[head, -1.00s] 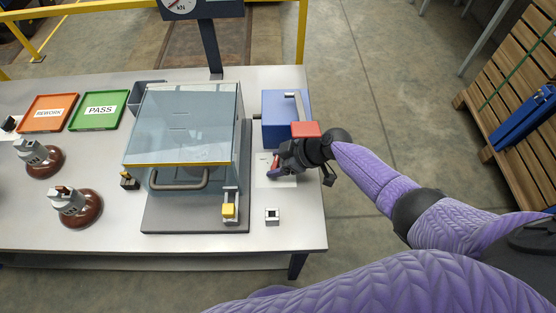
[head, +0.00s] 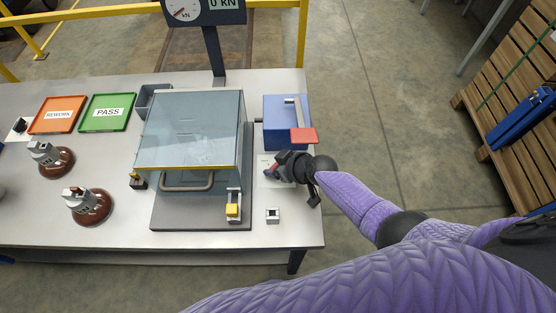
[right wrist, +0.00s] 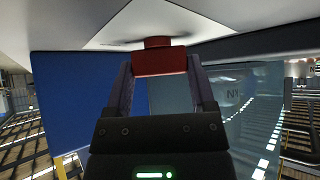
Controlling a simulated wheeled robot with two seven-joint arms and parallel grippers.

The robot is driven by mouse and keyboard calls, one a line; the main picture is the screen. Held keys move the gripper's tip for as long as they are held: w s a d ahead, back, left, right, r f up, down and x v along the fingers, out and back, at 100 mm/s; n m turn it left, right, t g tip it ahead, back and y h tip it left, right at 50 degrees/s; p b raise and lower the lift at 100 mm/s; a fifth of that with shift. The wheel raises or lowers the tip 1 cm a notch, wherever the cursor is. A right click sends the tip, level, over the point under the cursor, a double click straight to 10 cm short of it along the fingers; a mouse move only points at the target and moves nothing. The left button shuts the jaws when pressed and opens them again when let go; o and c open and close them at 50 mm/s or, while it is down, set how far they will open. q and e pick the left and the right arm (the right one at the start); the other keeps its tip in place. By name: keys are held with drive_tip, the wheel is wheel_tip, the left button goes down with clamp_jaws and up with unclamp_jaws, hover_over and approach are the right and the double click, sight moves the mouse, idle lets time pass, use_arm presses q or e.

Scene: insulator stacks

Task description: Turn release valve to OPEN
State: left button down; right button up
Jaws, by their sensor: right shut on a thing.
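The release valve is a small red handle (head: 272,167) on a white label plate (head: 263,180) at the right end of the table, in front of the blue box. In the right wrist view the red handle (right wrist: 160,61) is a block on a round red stem, between my fingers. My right gripper (head: 269,171) is shut on it, coming in from the right, and partly hides the handle and label. The label's lettering is too small to read. My left gripper is not in view.
The blue box (head: 280,112) has a grey lever with a red grip (head: 303,135) close behind my wrist. A glass-covered chamber (head: 190,130) stands just left, with a yellow-topped latch (head: 232,210).

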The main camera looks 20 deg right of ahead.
drive_tip(key=shift+m, duration=0.3)
drive_tip(key=o, duration=1.2)
drive_tip(key=p+v, duration=0.6)
drive_tip(key=v, duration=0.4)
drive_tip(key=shift+a, duration=0.15)
drive_tip(key=shift+s, duration=0.1)
drive_tip(key=shift+s, duration=0.1)
